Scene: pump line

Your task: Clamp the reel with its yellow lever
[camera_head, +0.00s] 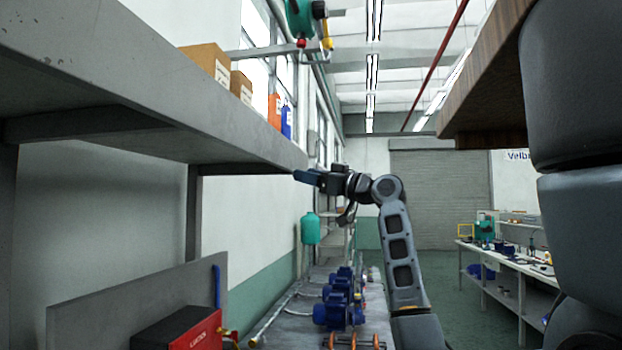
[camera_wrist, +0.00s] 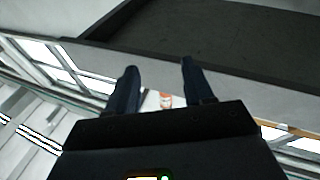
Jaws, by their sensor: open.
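A green reel (camera_head: 299,18) is at the top of the head view, cut off by the picture's edge. A yellow lever (camera_head: 327,36) hangs at its right side, with a red knob below the reel. My gripper (camera_head: 304,177) is at the front edge of the grey shelf in the picture, well below the reel. In the wrist view my gripper (camera_wrist: 158,75) has its two dark fingers apart with nothing held between them. The reel and lever do not show in the wrist view.
The grey shelf (camera_head: 150,110) fills the upper left; cardboard boxes (camera_head: 205,62), an orange bottle (camera_head: 274,110) and a blue bottle (camera_head: 287,122) show above it. A wooden board (camera_head: 490,70) overhangs at right. Blue pumps (camera_head: 335,310) stand on the bench below.

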